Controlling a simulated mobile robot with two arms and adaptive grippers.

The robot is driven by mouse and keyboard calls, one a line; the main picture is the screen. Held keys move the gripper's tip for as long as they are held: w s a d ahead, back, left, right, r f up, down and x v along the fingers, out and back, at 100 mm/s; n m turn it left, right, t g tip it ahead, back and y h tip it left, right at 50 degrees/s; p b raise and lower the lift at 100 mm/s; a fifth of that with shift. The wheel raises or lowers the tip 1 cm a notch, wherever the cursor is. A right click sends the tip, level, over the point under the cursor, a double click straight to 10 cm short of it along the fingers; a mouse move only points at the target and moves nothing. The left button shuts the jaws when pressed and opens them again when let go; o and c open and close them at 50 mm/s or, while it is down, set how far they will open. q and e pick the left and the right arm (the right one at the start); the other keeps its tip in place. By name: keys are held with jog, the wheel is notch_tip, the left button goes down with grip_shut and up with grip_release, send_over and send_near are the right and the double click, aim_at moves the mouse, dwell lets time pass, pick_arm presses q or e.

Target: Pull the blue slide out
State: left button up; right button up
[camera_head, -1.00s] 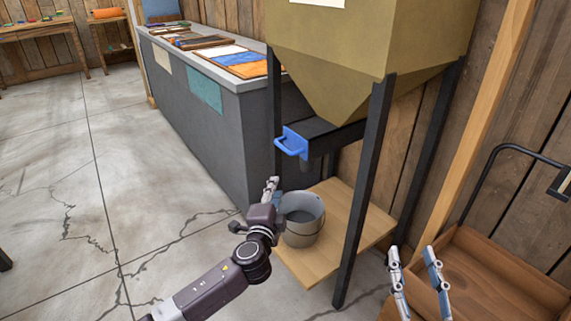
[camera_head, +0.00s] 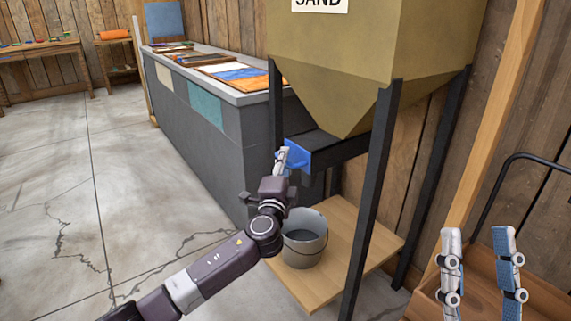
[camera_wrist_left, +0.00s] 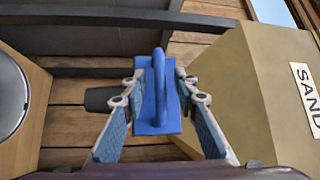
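The blue slide (camera_head: 298,153) sits at the mouth of the sand hopper's dark outlet, under the hopper (camera_head: 365,60). In the left wrist view its blue plate and loop handle (camera_wrist_left: 160,90) lie between the two fingers of my left gripper (camera_wrist_left: 158,95). In the head view my left gripper (camera_head: 283,158) is at the slide and hides most of the handle. Its fingers stand apart on either side of the handle, with gaps showing. My right gripper (camera_head: 480,260) is at the lower right, fingers apart and empty, away from the slide.
A grey bucket (camera_head: 304,240) stands on a wooden board (camera_head: 345,225) below the outlet. Dark hopper legs (camera_head: 369,200) stand close to the slide. A grey counter (camera_head: 205,110) is behind on the left. A wooden cart (camera_head: 540,300) is at the lower right. The floor at left is clear.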

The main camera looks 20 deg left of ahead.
pick_arm(q)
jog(key=shift+w, duration=0.15)
jog(key=shift+c, duration=0.4)
grip_shut()
